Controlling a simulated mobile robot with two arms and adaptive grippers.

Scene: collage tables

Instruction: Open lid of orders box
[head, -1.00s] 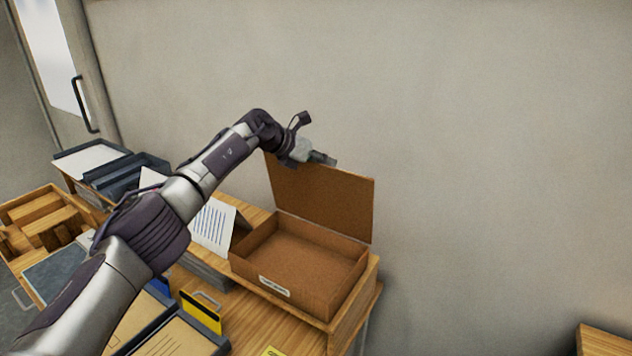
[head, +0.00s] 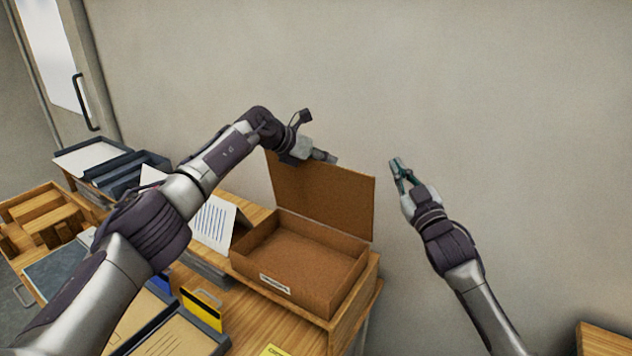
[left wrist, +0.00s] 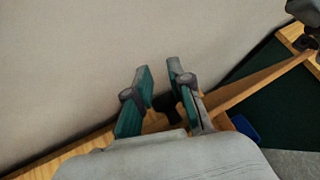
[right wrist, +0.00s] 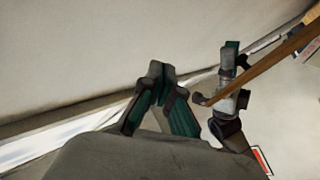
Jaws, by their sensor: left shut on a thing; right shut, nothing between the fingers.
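The orders box (head: 312,297) is a brown box with a white label on its front wall, and its inside is empty. Its lid (head: 328,205) stands upright at the back. My left gripper (head: 326,157) is shut on the lid's upper edge; the lid also shows in the left wrist view (left wrist: 258,84) as a thin edge running to the fingers. My right gripper (head: 396,164) is shut and empty, to the right of the lid and apart from it. In the right wrist view its fingertips (right wrist: 159,69) meet, with the lid's edge (right wrist: 270,69) to the right.
The box sits on a wooden table (head: 245,315). A paper on a stand (head: 212,226) is left of it, and a yellow-fronted holder (head: 202,312) is in front. Dark trays (head: 130,176) are at the far left. A plain wall (head: 480,100) is behind; the right side is open.

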